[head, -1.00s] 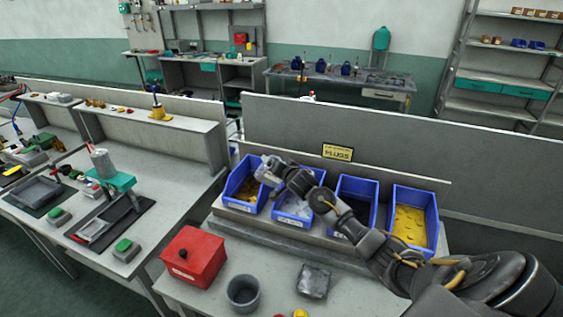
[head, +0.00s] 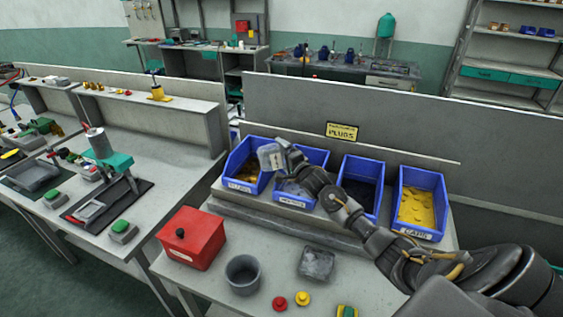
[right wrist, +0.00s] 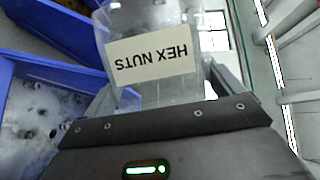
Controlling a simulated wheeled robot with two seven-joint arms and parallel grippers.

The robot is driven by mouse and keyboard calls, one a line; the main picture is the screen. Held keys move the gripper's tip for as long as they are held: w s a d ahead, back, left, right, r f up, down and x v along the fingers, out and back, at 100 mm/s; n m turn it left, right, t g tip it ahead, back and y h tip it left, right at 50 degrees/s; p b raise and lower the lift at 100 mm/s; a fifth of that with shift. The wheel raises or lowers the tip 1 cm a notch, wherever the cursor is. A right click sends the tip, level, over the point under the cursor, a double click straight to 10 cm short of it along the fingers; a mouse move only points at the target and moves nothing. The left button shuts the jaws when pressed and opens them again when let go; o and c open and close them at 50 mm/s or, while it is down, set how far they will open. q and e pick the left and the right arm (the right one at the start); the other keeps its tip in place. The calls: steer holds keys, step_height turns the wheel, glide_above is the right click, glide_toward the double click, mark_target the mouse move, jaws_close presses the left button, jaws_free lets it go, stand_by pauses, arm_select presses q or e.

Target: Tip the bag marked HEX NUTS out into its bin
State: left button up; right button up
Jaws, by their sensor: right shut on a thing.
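The clear bag marked HEX NUTS (right wrist: 155,50) is in my right gripper; its label reads upside down in the right wrist view. In the head view the bag (head: 269,157) is above the row of blue bins, near where the first and second bins from the left meet. My right gripper (head: 284,154) is shut on it. The second bin (head: 314,158) is partly hidden by my arm; its label is too small to read surely. In the right wrist view, a blue bin (right wrist: 70,73) at left holds pale, clear matter with small dark bits. My left gripper is out of view.
The first bin (head: 233,165) is left of the bag; a third bin (head: 345,170) and a CAPS bin (head: 430,180) with yellow pieces stand right. A red box (head: 195,238), grey cup (head: 242,273) and grey block (head: 316,263) stand in front. A panel (head: 380,120) rises behind.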

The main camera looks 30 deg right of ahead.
mark_target(293, 142)
steer(key=shift+d+f+m+b, duration=0.1)
steer(key=shift+f+m+b, duration=0.2)
steer(key=shift+b, duration=0.1)
steer(key=m, duration=0.1)
steer(key=d+r+m+t, duration=0.1)
steer(key=m, duration=0.1)
steer(key=shift+s+d+r+p, duration=0.1)
steer(key=shift+s+p, duration=0.2)
steer(key=shift+p, duration=0.1)
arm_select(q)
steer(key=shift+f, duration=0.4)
arm_select(e)
steer(key=m, duration=0.1)
steer(key=d+m+t, duration=0.1)
steer(key=r+m+h, duration=0.1)
steer(key=m, duration=0.1)
steer(key=shift+s+d+t, duration=0.3)
steer(key=shift+s+d, duration=0.05)
steer(key=shift+s, duration=0.05)
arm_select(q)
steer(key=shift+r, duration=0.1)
arm_select(e)
steer(key=shift+r, duration=0.1)
step_height(293, 142, up, 5)
steer(key=p, duration=0.5)
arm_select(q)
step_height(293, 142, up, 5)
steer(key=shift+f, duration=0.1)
